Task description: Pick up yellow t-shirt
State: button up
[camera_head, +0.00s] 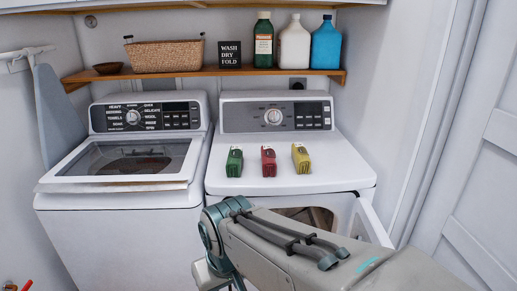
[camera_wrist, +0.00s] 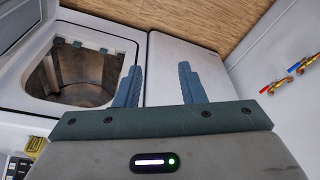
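The yellow item (camera_head: 301,158), small and block-like as if folded, lies on top of the right-hand machine, at the right end of a row of three. It is the only yellow thing there. In the wrist view a small yellow patch (camera_wrist: 36,143) shows at the lower left edge; I cannot tell if it is the same item. My gripper (camera_wrist: 160,84) is open, its two blue-grey fingers apart with nothing between them. In the head view my arm crosses the lower right, in front of the right-hand machine, and I cannot make out the fingers.
A red item (camera_head: 268,161) and a green item (camera_head: 234,161) lie left of the yellow one. The right-hand machine's front door (camera_head: 369,225) stands open. A washer (camera_head: 120,230) stands at left. A shelf (camera_head: 190,73) with a basket and bottles runs above. Walls close in at the right.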

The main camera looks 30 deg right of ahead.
aim_at(302, 163)
jog(key=z, duration=0.65)
jog(key=i, duration=0.95)
jog(key=z, duration=0.85)
